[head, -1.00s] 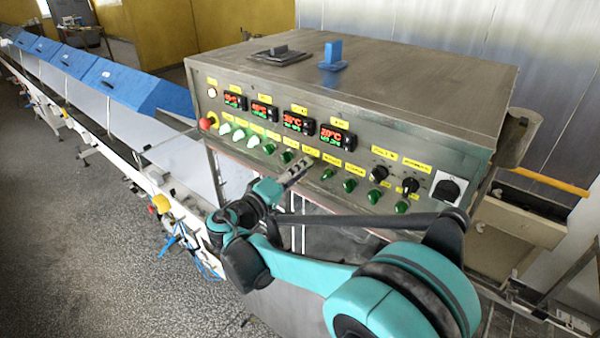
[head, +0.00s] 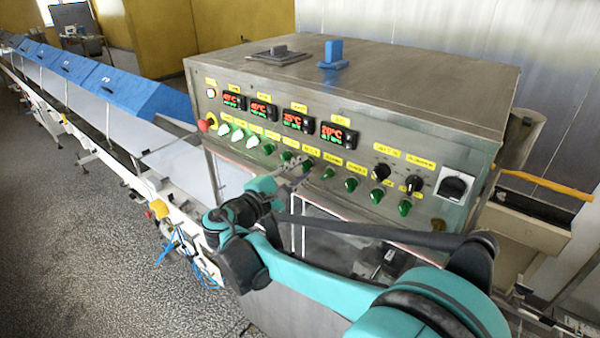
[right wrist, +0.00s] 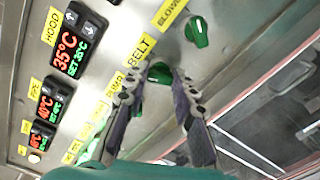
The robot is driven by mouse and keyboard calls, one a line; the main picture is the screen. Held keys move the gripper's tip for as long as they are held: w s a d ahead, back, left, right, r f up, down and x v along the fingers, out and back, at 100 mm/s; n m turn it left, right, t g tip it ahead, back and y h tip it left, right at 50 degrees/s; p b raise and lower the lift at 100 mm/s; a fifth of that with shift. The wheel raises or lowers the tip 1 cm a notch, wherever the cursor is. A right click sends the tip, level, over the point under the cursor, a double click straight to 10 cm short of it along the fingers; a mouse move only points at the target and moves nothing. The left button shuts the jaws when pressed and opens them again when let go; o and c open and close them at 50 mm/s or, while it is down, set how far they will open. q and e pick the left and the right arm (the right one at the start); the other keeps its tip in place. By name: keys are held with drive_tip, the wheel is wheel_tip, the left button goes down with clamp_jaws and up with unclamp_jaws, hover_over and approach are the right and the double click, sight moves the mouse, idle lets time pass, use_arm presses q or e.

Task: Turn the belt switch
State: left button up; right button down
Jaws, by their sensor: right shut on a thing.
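The belt switch (right wrist: 159,76) is a green rotary knob below the yellow BELT label (right wrist: 140,50) in the right wrist view. My right gripper (right wrist: 160,84) has one finger on each side of this knob and is shut on it. The fingers partly hide the knob, so its exact angle is hard to read. In the head view my right gripper (head: 302,169) reaches up to the lower row of knobs on the steel control panel (head: 270,175). My left gripper is not in view.
Another green knob (right wrist: 197,32) sits close beside the gripper. Temperature displays (head: 298,117) line the panel above, and a red button (head: 204,125) is at its left end. Black knobs (head: 381,171) are to the right. A long conveyor (head: 95,100) with blue covers runs left.

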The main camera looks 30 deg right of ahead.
drive_tip(key=shift+n, duration=0.5)
drive_tip(key=c, duration=1.2)
unclamp_jaws()
drive_tip(key=shift+a, duration=0.1)
drive_tip(key=v, duration=1.2)
drive_tip(key=shift+f, duration=0.1)
